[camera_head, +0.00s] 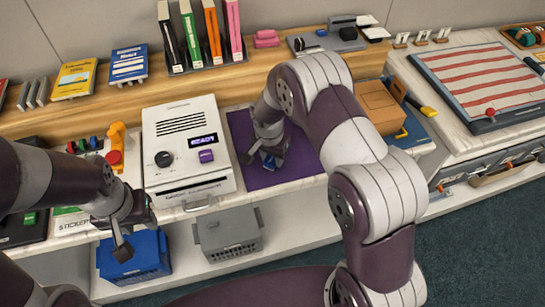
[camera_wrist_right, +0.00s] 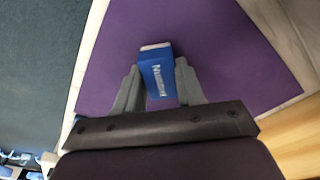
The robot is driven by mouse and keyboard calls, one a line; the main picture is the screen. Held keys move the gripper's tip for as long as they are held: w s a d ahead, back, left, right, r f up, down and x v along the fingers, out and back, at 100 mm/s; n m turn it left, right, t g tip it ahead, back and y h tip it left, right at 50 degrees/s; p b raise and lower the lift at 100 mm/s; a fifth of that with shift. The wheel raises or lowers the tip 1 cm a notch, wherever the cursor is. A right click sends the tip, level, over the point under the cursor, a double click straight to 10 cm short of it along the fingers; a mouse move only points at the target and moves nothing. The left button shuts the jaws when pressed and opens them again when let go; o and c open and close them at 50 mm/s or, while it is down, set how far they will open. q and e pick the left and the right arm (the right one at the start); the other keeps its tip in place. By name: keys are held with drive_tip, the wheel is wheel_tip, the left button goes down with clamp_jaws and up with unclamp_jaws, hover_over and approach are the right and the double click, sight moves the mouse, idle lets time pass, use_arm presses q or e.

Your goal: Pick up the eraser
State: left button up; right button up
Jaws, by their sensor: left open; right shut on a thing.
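The eraser (camera_wrist_right: 157,72) is a small blue block with a pale end and white lettering. In the right wrist view it sits between the two grey fingers of my right gripper (camera_wrist_right: 158,88), which is shut on it. The purple mat (camera_wrist_right: 210,40) lies behind it; I cannot tell whether the eraser touches the mat. In the head view the right gripper (camera_head: 267,157) is over the mat (camera_head: 290,175), and a bit of the blue eraser (camera_head: 269,163) shows below it. My left gripper (camera_head: 128,235) is open and empty, in front of the counter above a blue crate.
A cardboard box (camera_head: 380,107) is to the right. Upright books (camera_head: 200,35) stand on the wooden shelf behind. The blue crate (camera_head: 133,258) and a grey crate (camera_head: 228,235) sit below the counter.

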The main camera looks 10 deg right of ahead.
drive_tip(key=shift+r, duration=0.35)
drive_tip(key=r, duration=0.2)
drive_tip(key=d+r, duration=0.1)
drive_tip(key=r, duration=0.1)
drive_tip(key=shift+s+b, duration=0.25)
drive_tip(key=shift+b, duration=0.15)
drive_tip(key=s+d+r+b, duration=0.1)
drive_tip(key=s+d+r, duration=0.4)
drive_tip(key=d, duration=0.4)
drive_tip(key=shift+r, duration=0.6)
drive_tip(key=shift+s+d, duration=0.1)
